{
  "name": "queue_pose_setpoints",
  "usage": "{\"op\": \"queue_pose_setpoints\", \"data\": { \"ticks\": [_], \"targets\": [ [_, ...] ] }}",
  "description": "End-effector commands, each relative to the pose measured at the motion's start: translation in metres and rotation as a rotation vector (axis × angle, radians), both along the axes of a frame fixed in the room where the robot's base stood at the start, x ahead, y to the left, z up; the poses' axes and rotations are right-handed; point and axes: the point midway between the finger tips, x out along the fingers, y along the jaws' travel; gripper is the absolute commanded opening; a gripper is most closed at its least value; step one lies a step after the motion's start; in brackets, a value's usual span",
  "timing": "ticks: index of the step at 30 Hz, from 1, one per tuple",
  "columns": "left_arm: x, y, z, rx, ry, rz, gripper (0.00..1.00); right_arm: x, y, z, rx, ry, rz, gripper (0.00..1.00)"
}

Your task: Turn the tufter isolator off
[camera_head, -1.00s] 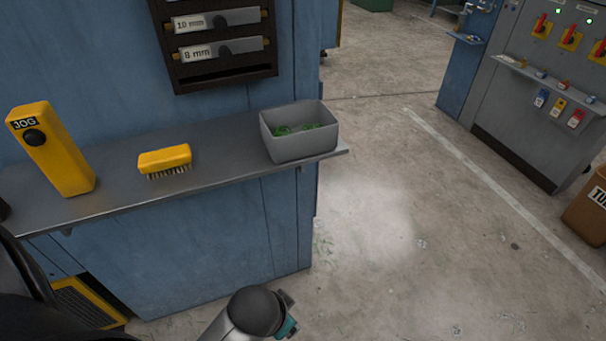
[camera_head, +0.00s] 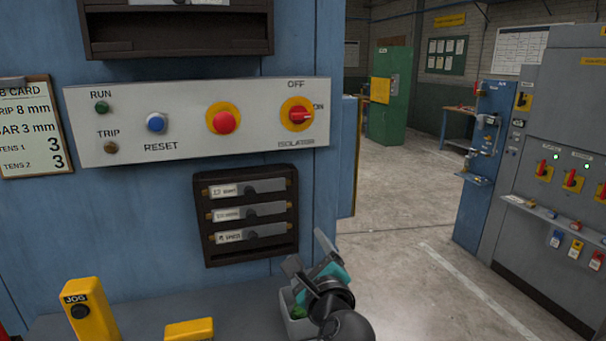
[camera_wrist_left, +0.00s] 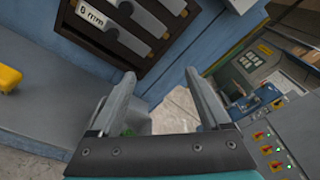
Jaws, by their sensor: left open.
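The tufter isolator (camera_head: 298,115) is a red rotary handle on a yellow disc at the right end of the pale control panel (camera_head: 190,150). OFF is marked above it and ON to its right. The handle appears to lie sideways, pointing towards ON. My left gripper (camera_head: 307,252) is open and empty, below the isolator and apart from it, in front of the shelf's right end. In the left wrist view my open fingers (camera_wrist_left: 160,76) show with nothing between them. The isolator is not seen there. My right gripper is not in view.
A red button (camera_head: 224,122) and a blue reset button (camera_head: 156,122) sit left of the isolator. A dark rack (camera_head: 250,170) is below. The shelf holds a yellow JOG box (camera_head: 90,312), a yellow brush (camera_head: 190,330) and a grey bin (camera_head: 293,325). Open floor lies right.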

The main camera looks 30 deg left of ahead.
Motion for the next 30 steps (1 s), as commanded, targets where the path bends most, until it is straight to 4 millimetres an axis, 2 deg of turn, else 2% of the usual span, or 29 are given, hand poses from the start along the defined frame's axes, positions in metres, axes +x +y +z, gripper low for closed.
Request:
{"op": "queue_pose_setpoints", "data": {
  "ticks": [1, 6, 9, 12, 15, 20, 30],
  "targets": [
    [0.009, 0.000, 0.022, 0.113, 0.015, 0.006, 0.80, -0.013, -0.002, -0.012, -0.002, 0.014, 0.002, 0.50],
    [0.028, -0.005, 0.090, 0.490, 0.105, 0.070, 0.80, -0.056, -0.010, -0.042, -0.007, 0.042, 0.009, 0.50],
    [0.033, -0.010, 0.122, 0.662, 0.157, 0.120, 0.80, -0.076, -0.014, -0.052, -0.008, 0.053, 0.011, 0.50],
    [0.036, -0.014, 0.145, 0.781, 0.199, 0.164, 0.80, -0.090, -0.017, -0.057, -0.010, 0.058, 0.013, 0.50],
    [0.037, -0.017, 0.156, 0.845, 0.224, 0.190, 0.80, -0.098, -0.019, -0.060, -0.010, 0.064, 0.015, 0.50],
    [0.043, -0.012, 0.164, 0.870, 0.236, 0.201, 0.80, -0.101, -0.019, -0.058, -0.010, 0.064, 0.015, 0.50],
    [0.082, 0.035, 0.191, 0.867, 0.235, 0.202, 0.80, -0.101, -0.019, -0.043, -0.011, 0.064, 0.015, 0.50]
  ]
}}
